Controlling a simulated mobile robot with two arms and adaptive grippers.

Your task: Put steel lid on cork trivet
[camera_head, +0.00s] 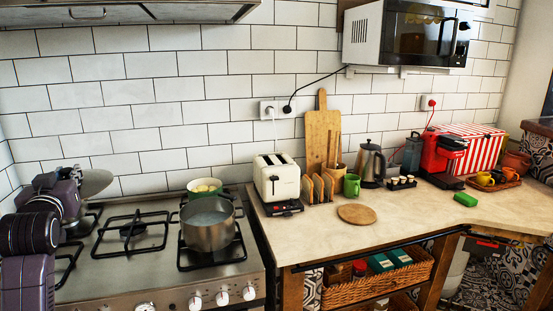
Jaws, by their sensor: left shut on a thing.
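The steel lid (98,182) is a grey disc at the left, raised above the stove. My left gripper (76,180) is shut on it at its left side; the grip itself is partly hidden by my arm. The cork trivet (357,214) is a round brown disc lying flat and bare on the counter, right of the stove and far to the right of the lid. My right gripper is not in view.
An open steel pot (208,234) and a green pot (205,186) stand on the stove (130,272). A toaster (276,178), toast rack (318,188) and green mug (351,185) stand behind the trivet. The counter (410,214) right of the trivet is clear.

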